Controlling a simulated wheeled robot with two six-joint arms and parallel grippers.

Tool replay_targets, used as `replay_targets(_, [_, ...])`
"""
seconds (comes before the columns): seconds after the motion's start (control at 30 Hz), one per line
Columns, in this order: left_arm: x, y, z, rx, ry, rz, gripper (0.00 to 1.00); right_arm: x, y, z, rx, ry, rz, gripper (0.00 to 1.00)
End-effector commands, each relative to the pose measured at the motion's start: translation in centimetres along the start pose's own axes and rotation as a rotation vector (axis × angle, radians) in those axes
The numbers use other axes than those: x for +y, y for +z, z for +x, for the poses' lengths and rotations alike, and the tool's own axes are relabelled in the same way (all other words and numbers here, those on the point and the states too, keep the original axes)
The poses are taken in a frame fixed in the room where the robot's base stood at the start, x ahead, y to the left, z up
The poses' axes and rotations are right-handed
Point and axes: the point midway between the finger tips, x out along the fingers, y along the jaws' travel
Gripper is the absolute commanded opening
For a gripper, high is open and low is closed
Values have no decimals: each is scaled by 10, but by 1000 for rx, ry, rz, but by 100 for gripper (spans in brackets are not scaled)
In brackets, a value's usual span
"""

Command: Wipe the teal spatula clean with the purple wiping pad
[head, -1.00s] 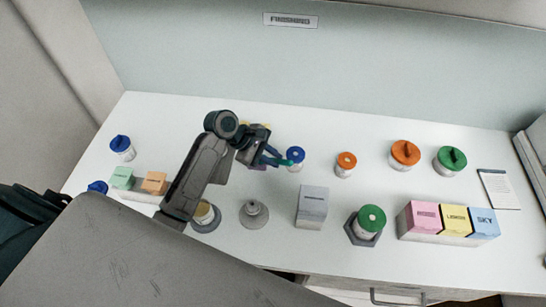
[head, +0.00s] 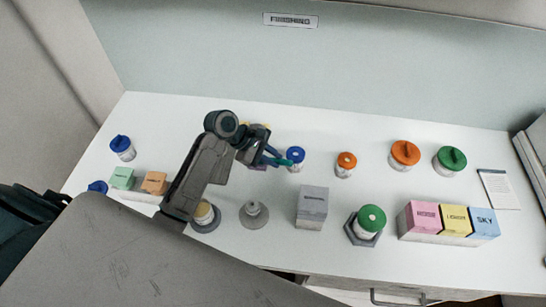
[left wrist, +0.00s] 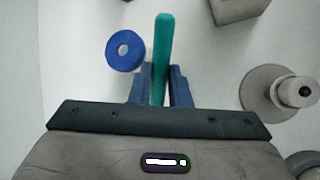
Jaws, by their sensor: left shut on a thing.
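My left gripper (head: 268,157) is shut on the teal spatula over the back middle-left of the counter. The teal spatula (head: 284,162) sticks out to the right of the fingers, near the small blue-lidded jar. In the left wrist view the left gripper (left wrist: 160,88) has its blue fingers on both sides of the spatula (left wrist: 163,45), whose straight teal bar points away from the gripper. The rest of the spatula is hidden by the gripper. A small purple patch shows just below the gripper in the head view; I cannot tell whether it is the wiping pad. My right gripper is not in view.
A blue-lidded jar (head: 295,158) stands close to the spatula's end. Nearby are an orange-lidded jar (head: 346,164), a grey box (head: 312,205), a grey stand (head: 254,213) and a green-lidded jar (head: 371,219). Pink, yellow and blue boxes (head: 453,220) stand right. The front right counter is clear.

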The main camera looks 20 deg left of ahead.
Motion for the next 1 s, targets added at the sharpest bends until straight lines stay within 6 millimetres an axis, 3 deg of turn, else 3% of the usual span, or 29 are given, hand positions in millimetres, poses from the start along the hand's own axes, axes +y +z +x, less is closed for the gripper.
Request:
replay_targets(0.33, [-3,11,6,-1,0,-1,0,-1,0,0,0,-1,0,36])
replay_targets(1.0, [0,-3,-1,0,-1,-1,0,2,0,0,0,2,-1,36])
